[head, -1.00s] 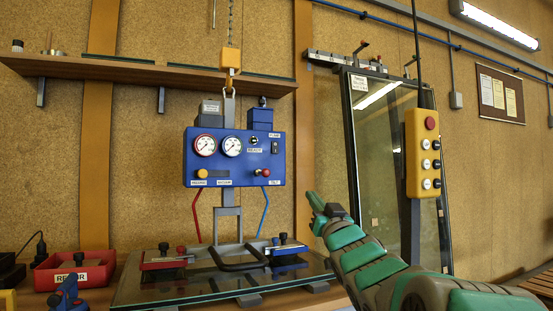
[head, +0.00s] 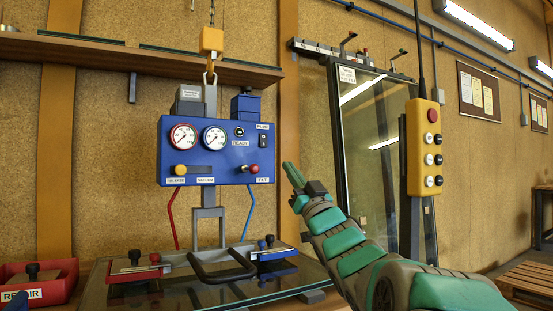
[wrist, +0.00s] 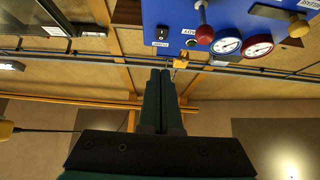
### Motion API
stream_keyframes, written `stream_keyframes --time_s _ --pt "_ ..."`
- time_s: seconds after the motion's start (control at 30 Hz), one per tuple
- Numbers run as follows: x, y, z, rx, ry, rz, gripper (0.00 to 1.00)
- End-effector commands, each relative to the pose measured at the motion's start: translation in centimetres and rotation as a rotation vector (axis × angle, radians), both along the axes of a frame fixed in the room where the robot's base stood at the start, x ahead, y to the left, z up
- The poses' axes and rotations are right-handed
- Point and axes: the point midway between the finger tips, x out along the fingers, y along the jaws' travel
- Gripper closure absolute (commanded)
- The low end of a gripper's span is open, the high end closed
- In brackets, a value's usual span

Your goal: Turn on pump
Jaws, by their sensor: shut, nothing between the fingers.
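The blue control panel (head: 217,165) hangs in the middle-left of the head view, with its black pump switch (head: 263,141) under a PUMP label near the right edge. In the wrist view the panel (wrist: 228,14) appears upside down at the top right, and the switch (wrist: 163,33) sits at its lower left corner. My gripper (head: 288,166) is shut and empty, just right of the panel in the head view. Its fingertips (wrist: 161,73) point toward the panel in the wrist view and show apart from the switch. The switch's setting is too small to tell.
The panel also bears two gauges (head: 198,137), a yellow knob (head: 180,170) and a red-ended lever (head: 253,169). A glass pane (head: 205,290) lies below. A yellow button pendant (head: 423,148) hangs at the right, before a leaning glass frame (head: 376,155).

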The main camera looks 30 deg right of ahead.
Motion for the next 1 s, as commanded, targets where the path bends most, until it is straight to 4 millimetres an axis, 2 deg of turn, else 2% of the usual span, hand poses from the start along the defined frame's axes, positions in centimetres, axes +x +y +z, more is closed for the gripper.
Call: stream_keyframes --time_s 0.67,0.83,1.0 --pt "7.7 0.3 6.1 -0.002 -0.001 0.001 1.0" --pt "9.9 0.3 5.6 0.001 0.001 0.001 1.0" --pt "11.1 0.4 5.5 -0.001 0.001 0.001 1.0"
